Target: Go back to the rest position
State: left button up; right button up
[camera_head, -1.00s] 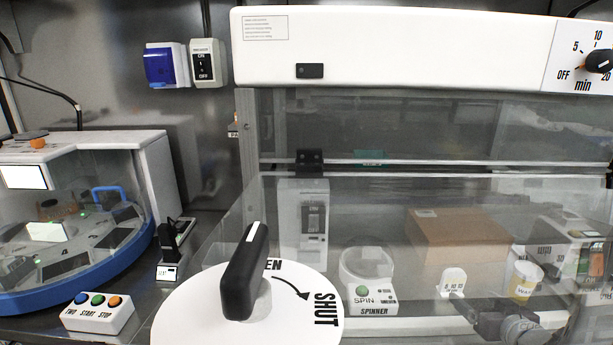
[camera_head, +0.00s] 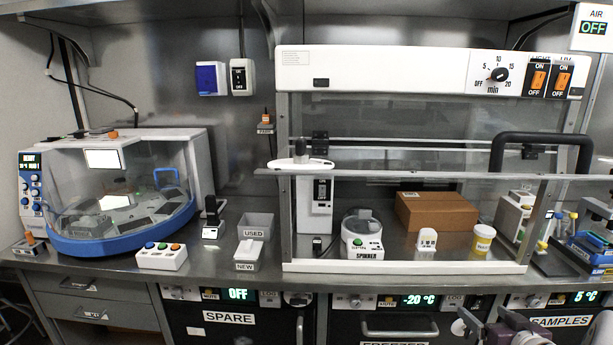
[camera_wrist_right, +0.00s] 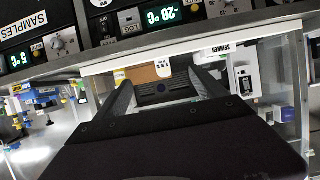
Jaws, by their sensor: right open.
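My right gripper (camera_head: 480,328) shows at the bottom right edge of the head view, in front of the drawers under the bench. Its fingers are apart with nothing between them in the right wrist view (camera_wrist_right: 163,88). It is clear of the bench and of the cabinet. My left gripper is not in view. The clear-fronted cabinet (camera_head: 430,70) stands on the bench, its glass sash (camera_head: 400,175) partly raised.
The bench's front edge (camera_head: 250,280) runs across the view above the drawer units (camera_head: 360,325). On the bench stand a blue-rimmed centrifuge-like machine (camera_head: 120,240), a button box (camera_head: 162,257) and grey trays (camera_head: 256,226). The spinner (camera_head: 361,240) and a cardboard box (camera_head: 436,212) are behind the sash.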

jog(key=w+a+r+n+y+p, duration=0.1)
jog(key=w+a+r+p, duration=0.25)
jog(key=a, duration=0.45)
jog(key=w+a+r+n+y+p, duration=0.1)
jog(key=w+a+r+y+p, duration=0.15)
jog(key=a+r, duration=0.35)
jog(key=w+a+r+n+y+p, duration=0.1)
jog(key=w+a+r+n+p, duration=0.2)
jog(key=a, duration=0.6)
pick_arm(q)
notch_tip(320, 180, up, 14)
jog(key=p, duration=0.4)
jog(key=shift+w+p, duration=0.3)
pick_arm(e)
jog(key=s+a+f+m+g+h, duration=0.1)
jog(key=s+f+g, duration=0.4)
jog(key=s, duration=0.7)
jog(key=s+a+f+m+g+h, duration=0.2)
jog(key=s+f+g, duration=0.4)
jog(key=s, duration=0.6)
jog(key=shift+a+m+g, duration=0.45)
jog(key=shift+m+g, duration=0.05)
jog(key=shift+g, duration=0.2)
